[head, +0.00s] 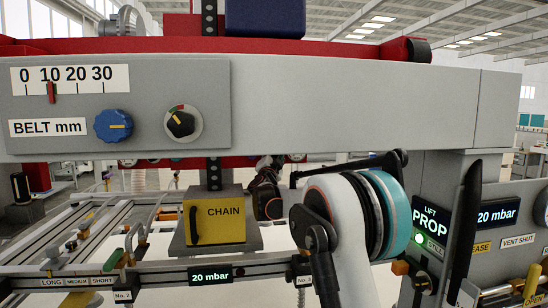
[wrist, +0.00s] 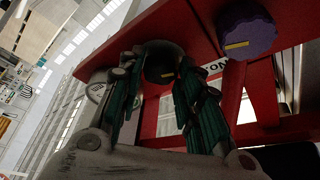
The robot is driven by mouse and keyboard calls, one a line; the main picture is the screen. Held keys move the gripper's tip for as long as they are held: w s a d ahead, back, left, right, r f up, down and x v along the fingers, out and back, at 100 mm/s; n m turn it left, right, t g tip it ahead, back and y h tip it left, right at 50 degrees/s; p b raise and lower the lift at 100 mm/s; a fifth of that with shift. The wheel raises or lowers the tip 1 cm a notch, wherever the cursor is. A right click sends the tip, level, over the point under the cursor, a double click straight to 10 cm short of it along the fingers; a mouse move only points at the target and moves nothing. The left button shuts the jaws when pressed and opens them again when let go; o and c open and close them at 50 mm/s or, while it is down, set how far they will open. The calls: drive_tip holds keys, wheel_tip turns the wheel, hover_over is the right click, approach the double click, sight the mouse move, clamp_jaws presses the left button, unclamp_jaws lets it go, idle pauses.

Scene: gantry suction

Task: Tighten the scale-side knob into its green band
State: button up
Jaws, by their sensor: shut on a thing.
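The scale plate (head: 70,78) reads 0 to 30 above "BELT mm", with a red pointer near 10. To its right is a black knob (head: 181,124) with a pale pointer tilted to the upper left; a small red and green band sits at its top edge. No gripper touches that knob in the head view. In the wrist view my gripper (wrist: 160,80) is shut on a dark round knob (wrist: 159,60) with a yellow mark, on a red panel. I see no band around it there.
A blue knob (head: 114,126) is beside the scale. A purple-blue knob (wrist: 246,31) is close to my right finger. The grey beam (head: 350,95) spans above my arm. A yellow CHAIN box (head: 222,226) hangs left of my gripper; a PROP panel (head: 430,222) stands right.

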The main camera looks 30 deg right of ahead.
drive_tip(key=o, duration=0.8)
drive_tip(key=shift+c, duration=0.2)
drive_tip(key=v, duration=1.2)
drive_tip(key=shift+f, duration=0.15)
